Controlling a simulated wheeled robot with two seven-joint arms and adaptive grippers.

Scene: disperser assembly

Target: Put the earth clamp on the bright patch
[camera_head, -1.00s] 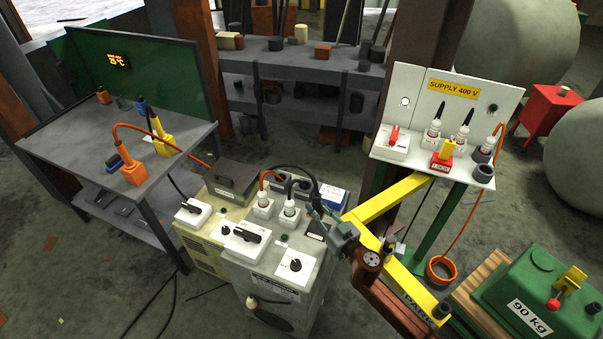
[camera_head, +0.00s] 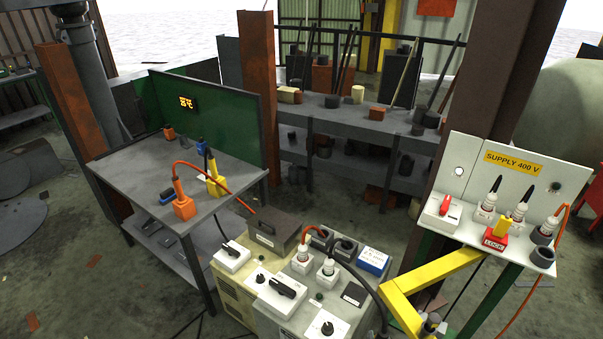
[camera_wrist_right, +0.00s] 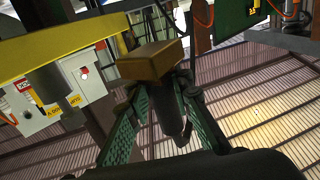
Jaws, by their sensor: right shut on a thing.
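My right gripper (camera_head: 432,325) shows only in part at the bottom edge of the head view, beside a yellow frame. In the right wrist view, its green-padded fingers (camera_wrist_right: 165,100) are shut on a dark thing with a brown block at its end, which looks like the earth clamp (camera_wrist_right: 150,62). A black cable (camera_head: 372,290) runs from the grey machine (camera_head: 300,312) towards this gripper. The held part is hardly visible in the head view. I cannot make out the bright patch with certainty in either view. My left gripper is not in view.
The yellow frame (camera_head: 428,283) stands close to my right gripper. The supply panel (camera_head: 520,185) with its red lock is at the right. A grey table (camera_head: 140,170) with orange and yellow plugs is at the left.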

